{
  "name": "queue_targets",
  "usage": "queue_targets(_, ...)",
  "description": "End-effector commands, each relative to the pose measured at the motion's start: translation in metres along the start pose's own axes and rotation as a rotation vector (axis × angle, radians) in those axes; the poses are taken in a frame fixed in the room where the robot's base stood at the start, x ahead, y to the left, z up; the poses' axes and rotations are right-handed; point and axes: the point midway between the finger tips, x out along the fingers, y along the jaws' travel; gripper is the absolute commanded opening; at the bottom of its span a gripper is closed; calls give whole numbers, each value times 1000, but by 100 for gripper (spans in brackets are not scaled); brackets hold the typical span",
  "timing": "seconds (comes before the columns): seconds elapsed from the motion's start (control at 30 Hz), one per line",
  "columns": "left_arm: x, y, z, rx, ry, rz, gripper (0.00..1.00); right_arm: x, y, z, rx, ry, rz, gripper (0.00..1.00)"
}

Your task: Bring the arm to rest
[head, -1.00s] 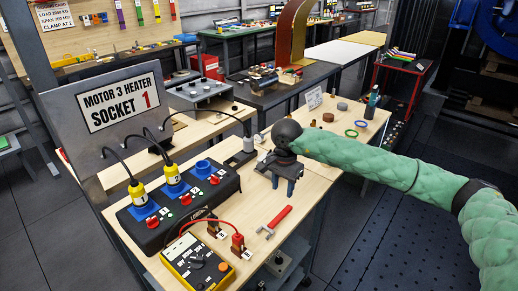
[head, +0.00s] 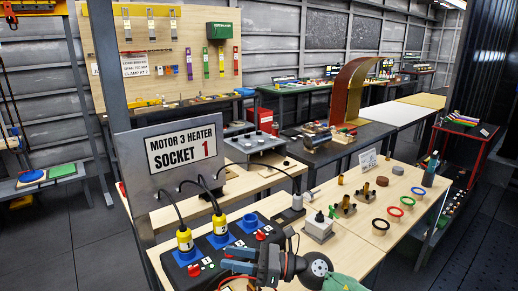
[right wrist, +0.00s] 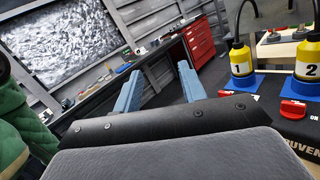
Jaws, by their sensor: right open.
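My right gripper (head: 240,268) is low in the head view, its jaws pointing left in front of the black socket box (head: 208,268). In the right wrist view the blue fingers of my right gripper (right wrist: 158,88) stand wide apart with nothing between them. Yellow plug 1 (head: 185,240) and yellow plug 2 (head: 220,224) stand upright at blue sockets on the box, and both plugs show in the right wrist view. The third blue socket (head: 248,223) has no plug. The gripper and forearm hide the bench's front part. My left gripper is not in view.
The grey panel with the "Motor 3 Heater Socket 1" sign (head: 184,149) stands behind the box. Coloured rings (head: 394,211), brass parts and a grey block (head: 318,228) lie on the bench at right. Dark floor (head: 490,245) is open at far right.

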Motion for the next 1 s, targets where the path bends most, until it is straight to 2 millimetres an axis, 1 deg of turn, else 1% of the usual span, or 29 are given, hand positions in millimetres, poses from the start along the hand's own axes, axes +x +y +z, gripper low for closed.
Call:
queue_targets(0.07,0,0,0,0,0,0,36,-2,1,14,128,-141,-53,41)
queue_targets(0.17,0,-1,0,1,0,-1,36,-13,-5,29,296,-316,-128,41)
queue_targets(0.2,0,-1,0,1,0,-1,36,-20,-8,34,365,-385,-158,41)
queue_targets(0.27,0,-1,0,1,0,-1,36,-31,-15,39,471,-487,-205,41)
queue_targets(0.33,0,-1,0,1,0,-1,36,-48,-23,42,595,-603,-261,41)
queue_targets(0.47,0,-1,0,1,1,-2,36,-84,-39,34,828,-814,-371,41)
queue_targets(0.57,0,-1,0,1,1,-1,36,-115,-50,18,1009,-973,-462,41)
queue_targets(0.67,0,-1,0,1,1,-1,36,-148,-57,-6,1189,-1126,-556,41)
queue_targets(0.7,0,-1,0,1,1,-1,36,-161,-58,-18,1260,-1187,-596,41)
queue_targets(0.77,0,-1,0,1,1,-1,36,-181,-58,-38,1364,-1276,-659,41)
queue_targets(0.8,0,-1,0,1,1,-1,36,-194,-57,-53,1434,-1336,-702,41)
queue_targets(0.87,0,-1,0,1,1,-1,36,-213,-52,-76,1537,-1423,-769,41)
queue_targets(0.9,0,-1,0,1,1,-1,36,-224,-48,-92,1605,-1480,-813,41)
queue_targets(0.97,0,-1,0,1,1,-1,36,-241,-38,-118,1703,-1565,-888,41)
queue_targets(1.0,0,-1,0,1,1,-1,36,-252,-30,-135,1767,-1621,-938,41)
